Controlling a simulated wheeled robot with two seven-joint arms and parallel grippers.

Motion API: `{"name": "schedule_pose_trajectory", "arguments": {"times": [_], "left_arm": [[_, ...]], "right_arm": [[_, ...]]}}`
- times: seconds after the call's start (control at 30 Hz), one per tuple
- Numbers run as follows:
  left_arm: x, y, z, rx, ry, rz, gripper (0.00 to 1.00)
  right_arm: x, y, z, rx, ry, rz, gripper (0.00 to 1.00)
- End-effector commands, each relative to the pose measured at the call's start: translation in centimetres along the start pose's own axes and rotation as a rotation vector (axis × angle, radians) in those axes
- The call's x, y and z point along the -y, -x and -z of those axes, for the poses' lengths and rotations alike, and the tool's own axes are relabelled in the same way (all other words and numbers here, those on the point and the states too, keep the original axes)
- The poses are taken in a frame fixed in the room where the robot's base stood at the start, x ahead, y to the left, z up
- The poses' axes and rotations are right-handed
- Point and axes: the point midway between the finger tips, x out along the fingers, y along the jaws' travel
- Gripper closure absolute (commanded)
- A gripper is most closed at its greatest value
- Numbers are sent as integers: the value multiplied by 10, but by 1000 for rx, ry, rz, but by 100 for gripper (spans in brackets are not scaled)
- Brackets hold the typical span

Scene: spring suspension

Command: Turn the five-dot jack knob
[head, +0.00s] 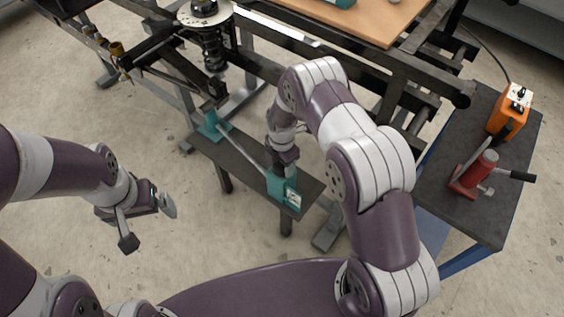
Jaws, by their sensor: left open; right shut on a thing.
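A small dark bench carries a teal block (276,188) at its right end, with a white label (293,199) whose dots are too small to count. A second teal block (211,126) stands at the far left end, and a pale rod (243,151) runs between them. My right gripper (283,170) points down onto the top of the right block. It is shut on what seems to be this block's knob, which the gripper hides. My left gripper (148,224) is open and empty, in the air left of the bench.
A black metal frame with a spring strut (211,48) and a wooden board (362,14) stands behind the bench. A dark side table (480,222) at right holds a red jack (478,170) and an orange box (510,108). Open floor lies at left.

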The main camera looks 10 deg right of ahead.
Motion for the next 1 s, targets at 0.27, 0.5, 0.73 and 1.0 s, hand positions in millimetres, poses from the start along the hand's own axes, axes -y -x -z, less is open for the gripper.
{"name": "schedule_pose_trajectory", "arguments": {"times": [0.27,0.5,0.73,1.0], "left_arm": [[0,0,0,0,0,0,0],[0,0,0,0,0,0,0],[0,0,0,0,0,0,0],[0,0,0,0,0,0,0]], "right_arm": [[-1,1,0,1,37,-2,70],[-1,1,-1,2,39,-3,70],[-1,1,-1,1,38,-3,16],[-1,4,0,1,38,-2,16]]}}
